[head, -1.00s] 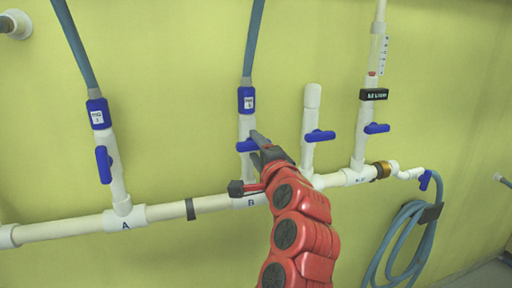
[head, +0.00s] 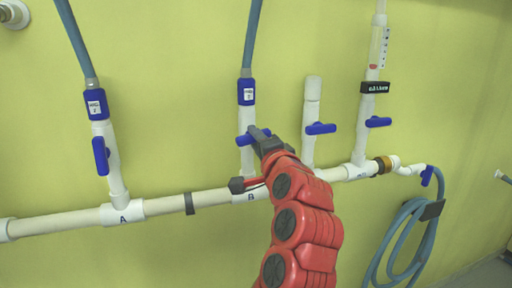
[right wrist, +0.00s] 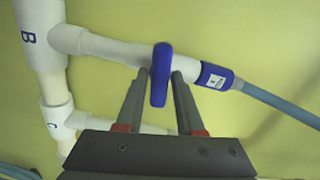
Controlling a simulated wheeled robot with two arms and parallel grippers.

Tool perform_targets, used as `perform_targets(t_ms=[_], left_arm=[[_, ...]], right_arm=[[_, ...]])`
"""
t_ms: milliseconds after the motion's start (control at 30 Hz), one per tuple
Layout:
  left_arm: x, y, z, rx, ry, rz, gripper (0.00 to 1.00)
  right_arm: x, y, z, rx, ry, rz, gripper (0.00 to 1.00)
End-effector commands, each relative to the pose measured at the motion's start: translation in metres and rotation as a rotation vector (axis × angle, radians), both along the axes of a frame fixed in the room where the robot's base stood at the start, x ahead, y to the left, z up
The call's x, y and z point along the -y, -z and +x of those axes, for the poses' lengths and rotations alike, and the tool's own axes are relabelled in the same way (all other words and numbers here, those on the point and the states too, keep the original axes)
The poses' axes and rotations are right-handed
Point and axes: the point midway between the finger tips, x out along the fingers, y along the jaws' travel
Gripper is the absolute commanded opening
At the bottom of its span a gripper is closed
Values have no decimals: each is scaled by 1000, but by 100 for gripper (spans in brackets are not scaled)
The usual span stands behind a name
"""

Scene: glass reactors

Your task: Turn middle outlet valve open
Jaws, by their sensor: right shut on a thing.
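The middle outlet valve has a blue handle (head: 241,140) on the white branch pipe (head: 247,160) rising from the tee marked B. The handle lies across the pipe. My right gripper (head: 257,136) reaches up from below, its fingertips at the handle and hiding its right part. My left gripper is not in view.
Other blue handles sit on the branch at A (head: 101,155), on a capped branch (head: 321,128) and on the gauge branch (head: 378,122) to the right. A white main pipe (head: 70,225) runs along the wall. A coiled blue hose (head: 400,245) hangs at the right.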

Motion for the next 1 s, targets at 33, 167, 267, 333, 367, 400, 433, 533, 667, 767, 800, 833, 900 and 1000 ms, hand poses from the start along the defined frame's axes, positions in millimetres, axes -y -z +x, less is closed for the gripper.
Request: perform_targets(t_ms=[33,167,267,333,367,400,433,533,667,767,800,833,900,1000], left_arm=[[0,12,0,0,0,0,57],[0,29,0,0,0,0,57],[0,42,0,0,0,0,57],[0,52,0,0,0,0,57],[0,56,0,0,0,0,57],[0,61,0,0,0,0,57],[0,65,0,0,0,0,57],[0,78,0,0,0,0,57],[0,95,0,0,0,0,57],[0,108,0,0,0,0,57],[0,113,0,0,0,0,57],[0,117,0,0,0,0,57],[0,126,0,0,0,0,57],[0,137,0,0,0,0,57]], right_arm=[[0,6,0,14,0,-37,0],[0,7,0,50,1,-151,0],[0,7,0,78,0,-242,0],[1,8,0,99,2,-304,0],[1,7,0,109,2,-331,0],[1,7,0,121,2,-366,0],[1,7,0,131,3,-394,0],[0,9,0,154,0,-486,0],[0,8,0,195,1,-603,0],[1,8,0,223,3,-693,0],[1,7,0,236,2,-729,0],[1,7,0,245,1,-756,0],[0,8,0,263,-1,-820,0],[1,8,0,290,0,-906,0]])
